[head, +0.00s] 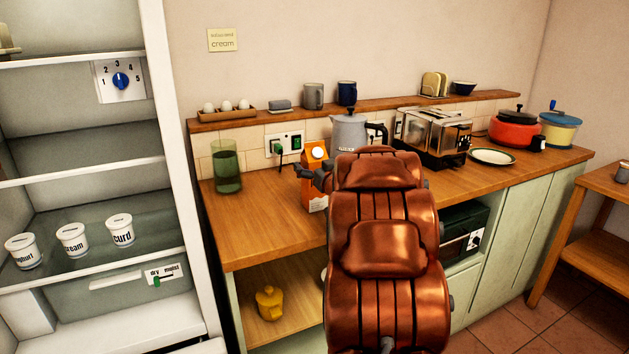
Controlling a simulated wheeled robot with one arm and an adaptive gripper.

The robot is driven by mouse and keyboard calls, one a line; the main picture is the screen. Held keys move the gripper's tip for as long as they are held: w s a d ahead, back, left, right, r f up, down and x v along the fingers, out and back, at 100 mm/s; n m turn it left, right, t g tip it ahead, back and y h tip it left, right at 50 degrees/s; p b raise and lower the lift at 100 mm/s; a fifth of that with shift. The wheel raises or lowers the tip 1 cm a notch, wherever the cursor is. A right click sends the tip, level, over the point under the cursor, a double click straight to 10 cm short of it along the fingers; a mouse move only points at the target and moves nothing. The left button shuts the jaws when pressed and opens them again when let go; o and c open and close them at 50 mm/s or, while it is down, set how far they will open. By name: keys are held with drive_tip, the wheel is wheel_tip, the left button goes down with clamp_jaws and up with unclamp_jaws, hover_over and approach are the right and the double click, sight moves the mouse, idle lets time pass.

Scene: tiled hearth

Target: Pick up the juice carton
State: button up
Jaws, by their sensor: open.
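The juice carton (315,157) is orange with a white cap and a pale lower part. It stands upright on the wooden counter in the head view, left of the grey kettle. My gripper (310,172) is at the carton, with a dark finger showing across its middle. The gripper is open. My copper-coloured arm hides the carton's right side and most of the gripper, so I cannot tell whether the fingers touch the carton.
A green glass (227,171) stands left of the carton. The grey kettle (350,132) is close behind on the right, with a toaster (428,132) beyond it. A narrow shelf (290,114) runs above the counter (262,225). An open fridge (180,150) is at the left.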

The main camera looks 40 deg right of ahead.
clamp_jaws()
idle(0.8)
